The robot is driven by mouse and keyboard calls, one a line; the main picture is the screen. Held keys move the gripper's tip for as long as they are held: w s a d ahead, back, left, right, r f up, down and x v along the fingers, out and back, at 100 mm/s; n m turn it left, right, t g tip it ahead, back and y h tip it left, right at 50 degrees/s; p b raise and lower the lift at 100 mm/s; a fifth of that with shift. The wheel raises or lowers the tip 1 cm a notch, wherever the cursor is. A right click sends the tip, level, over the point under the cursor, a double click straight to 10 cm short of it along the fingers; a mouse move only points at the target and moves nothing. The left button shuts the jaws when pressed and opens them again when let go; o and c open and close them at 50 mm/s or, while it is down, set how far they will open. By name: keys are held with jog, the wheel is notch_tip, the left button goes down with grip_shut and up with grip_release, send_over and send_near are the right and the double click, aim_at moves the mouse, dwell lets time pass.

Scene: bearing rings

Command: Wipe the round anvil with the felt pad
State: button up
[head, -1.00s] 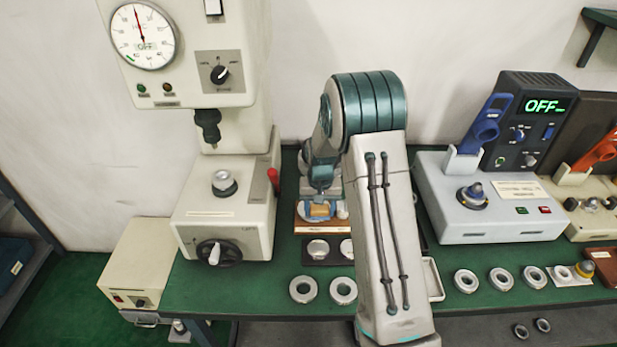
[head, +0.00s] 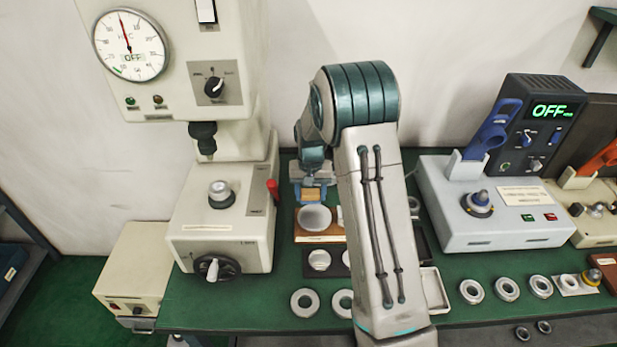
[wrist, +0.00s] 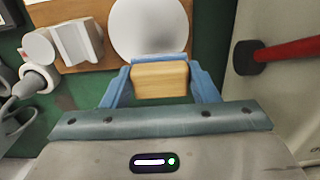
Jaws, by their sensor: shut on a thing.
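My gripper (wrist: 160,82) is shut on a wooden block (wrist: 160,80), which looks like the back of the felt pad. Its felt face is hidden. The block also shows between blue fingers in the head view (head: 313,195). A large pale disc, apparently the round anvil (wrist: 148,25), lies on a wooden board (wrist: 104,14). It has a faint grey smudge near the block. In the head view the disc (head: 314,218) is uncovered, just in front of the gripper. I cannot tell the gap between block and disc.
A V-shaped block (wrist: 75,43) and a small round piece (wrist: 38,48) stand beside the disc. The hardness tester (head: 220,235) with its red lever (head: 273,191) stands close on the left. Metal rings (head: 304,302) lie along the bench front.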

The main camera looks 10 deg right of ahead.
jog(key=shift+w+r+p, duration=0.15)
jog(key=shift+r+p, duration=0.25)
jog(key=shift+r, duration=0.5)
jog(key=shift+r+p, duration=0.75)
jog(key=shift+r, duration=0.65)
